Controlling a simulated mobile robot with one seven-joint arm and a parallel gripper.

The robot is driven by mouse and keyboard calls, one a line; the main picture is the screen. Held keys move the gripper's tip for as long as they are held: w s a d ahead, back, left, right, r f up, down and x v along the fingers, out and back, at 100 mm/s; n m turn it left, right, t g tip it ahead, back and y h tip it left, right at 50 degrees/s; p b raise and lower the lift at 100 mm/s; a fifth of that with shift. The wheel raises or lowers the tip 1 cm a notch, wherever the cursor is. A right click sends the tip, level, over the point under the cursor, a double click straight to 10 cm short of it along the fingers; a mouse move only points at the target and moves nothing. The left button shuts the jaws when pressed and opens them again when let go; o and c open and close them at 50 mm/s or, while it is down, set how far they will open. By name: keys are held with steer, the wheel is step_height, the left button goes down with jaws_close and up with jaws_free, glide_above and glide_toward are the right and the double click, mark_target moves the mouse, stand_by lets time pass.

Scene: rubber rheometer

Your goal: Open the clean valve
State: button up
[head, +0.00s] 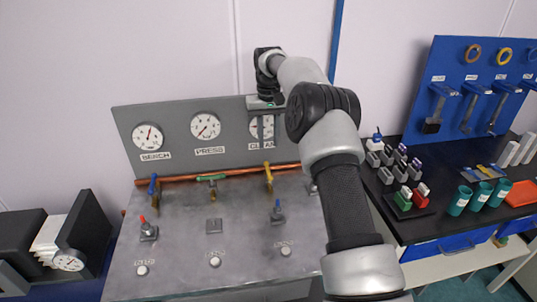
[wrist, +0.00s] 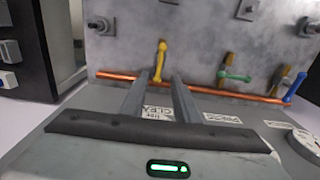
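The clean valve has a yellow handle (head: 268,178) on the copper pipe below the gauge labelled CLEAN. The handle lies across the pipe. In the wrist view the yellow handle (wrist: 160,58) shows just beyond my fingertips, in line with the gap between them. My gripper (head: 264,136) hangs in front of the CLEAN gauge, above the handle, and partly hides the gauge. In the wrist view my gripper (wrist: 161,78) has its two fingers apart with nothing between them. No touch with the handle is visible.
A green handle (head: 211,178) lies along the same pipe, and a blue handle (head: 153,184) lies across it. The grey bench panel (head: 190,250) carries small switches and knobs. A black table (head: 440,215) with cups and blocks stands at the right.

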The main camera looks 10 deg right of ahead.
steer(key=shift+r, duration=2)
steer(key=s+a+r+t+p, duration=0.2)
steer(key=s+r+t+p, duration=0.1)
steer(key=s+r, duration=1.7)
steer(key=s+d+f+t+p, duration=0.1)
steer(key=s+f, duration=0.1)
steer(key=s, duration=0.9)
steer(key=s+d+f+t+p, duration=0.1)
steer(key=s+f, duration=0.1)
steer(key=s, duration=0.9)
steer(key=shift+s+t, duration=0.25)
steer(key=shift+t, duration=0.05)
